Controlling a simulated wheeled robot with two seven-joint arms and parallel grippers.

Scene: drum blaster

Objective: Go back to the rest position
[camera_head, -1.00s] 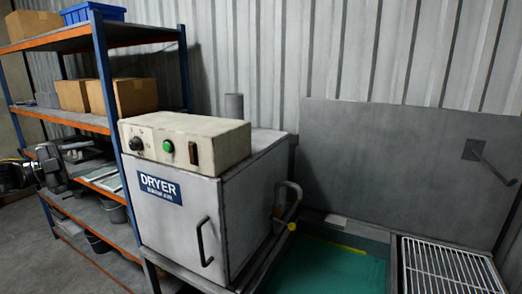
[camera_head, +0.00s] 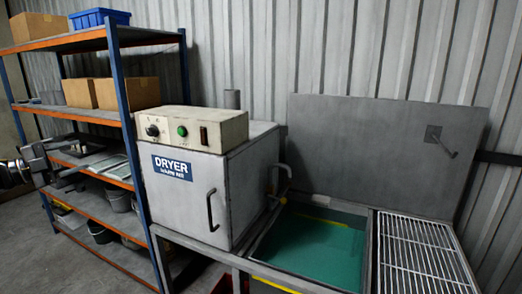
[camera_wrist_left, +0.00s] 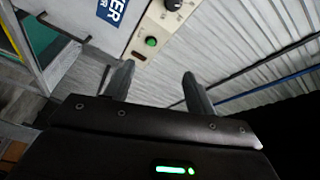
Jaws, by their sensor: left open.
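My left gripper (camera_head: 62,168) is at the left edge of the head view, in front of the shelving rack, with my arm coming in from the left. In the left wrist view its two fingers (camera_wrist_left: 158,88) stand apart with nothing between them, so it is open and empty. The dryer (camera_head: 188,200), a grey box with a handle, is to the right of the gripper and apart from it. The dryer's control box (camera_head: 190,130) has a knob, a green button and a dark switch; it also shows beyond the fingers in the left wrist view (camera_wrist_left: 160,28). My right gripper is not in view.
A blue and orange shelving rack (camera_head: 118,85) holds cardboard boxes, a blue bin (camera_head: 100,17) and several buckets. Right of the dryer are an open tank (camera_head: 315,240) with green inside, a raised grey lid (camera_head: 380,150) and a metal grate (camera_head: 420,250). Floor shows at lower left.

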